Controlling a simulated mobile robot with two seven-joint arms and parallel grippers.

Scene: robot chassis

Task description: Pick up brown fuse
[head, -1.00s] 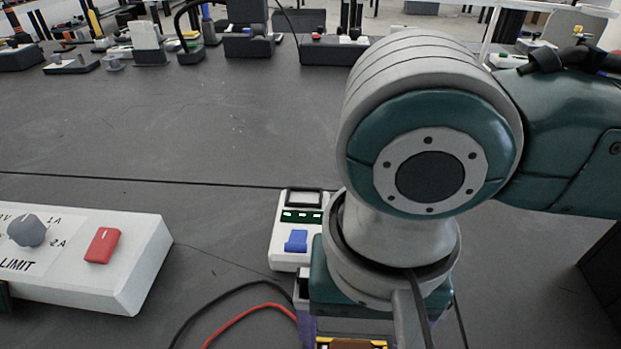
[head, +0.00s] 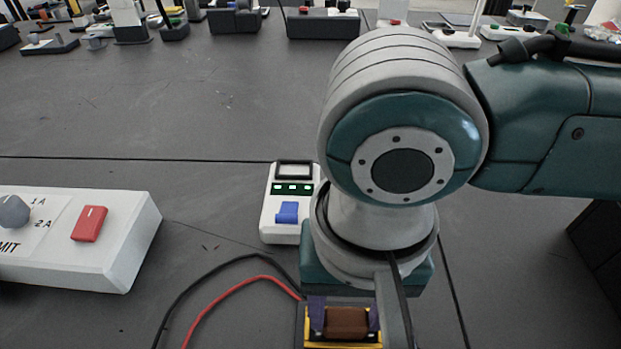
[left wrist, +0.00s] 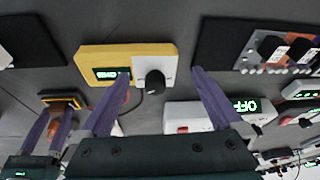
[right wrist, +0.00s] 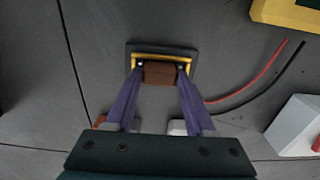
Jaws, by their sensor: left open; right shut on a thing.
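The brown fuse (head: 347,321) is at the bottom of the head view, at a black and yellow holder (head: 307,333). My right gripper (head: 345,317) has a purple finger on each side of the fuse and is shut on it. The right wrist view shows the fuse (right wrist: 160,73) between the fingertips, over the holder's yellow rim (right wrist: 151,54). I cannot tell if the fuse is clear of its holder. My left gripper (left wrist: 161,77) is open and empty in the left wrist view, with the fuse and right fingers at lower left there.
A white device with a blue switch (head: 287,212) stands just beyond the right gripper. A white box with a red switch (head: 90,224) is at left. Black and red cables (head: 240,287) curve toward the holder. Several devices line the far edge; the table between is clear.

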